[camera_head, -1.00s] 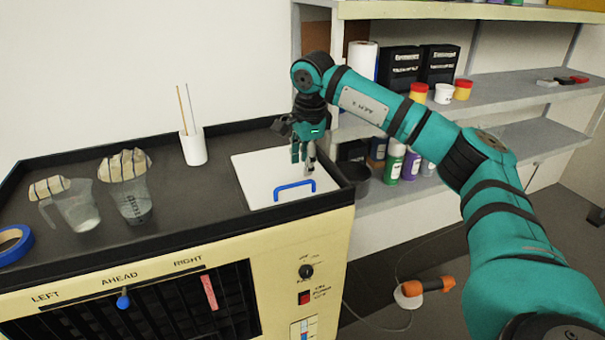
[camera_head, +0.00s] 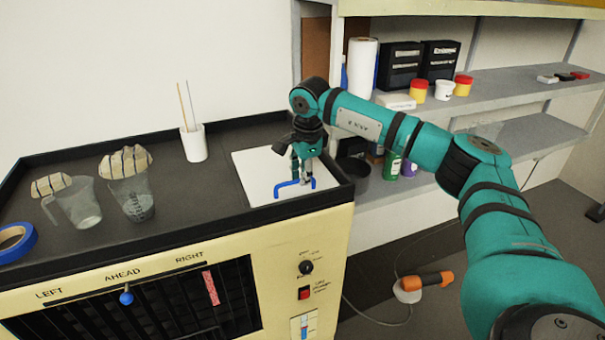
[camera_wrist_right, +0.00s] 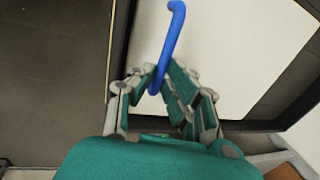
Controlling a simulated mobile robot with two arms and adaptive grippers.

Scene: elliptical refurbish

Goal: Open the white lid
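The white lid (camera_head: 256,180) is a flat panel lying closed in the dark top of the cream cabinet. Its blue handle (camera_head: 281,190) stands near the front edge. My right gripper (camera_head: 301,178) points down at the right part of the handle. In the right wrist view, the handle (camera_wrist_right: 172,42) runs in between the spread fingers of my right gripper (camera_wrist_right: 163,82), with its near end close to the left finger. The fingers look open around the handle, and I see no firm grip. My left gripper is not in view.
Two measuring jugs (camera_head: 133,202) with cloth-like tops, a white cup with sticks (camera_head: 194,144) and blue tape (camera_head: 14,242) stand left of the lid. A raised black rim edges the top. Shelves with containers (camera_head: 392,165) stand to the right, close to my right arm.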

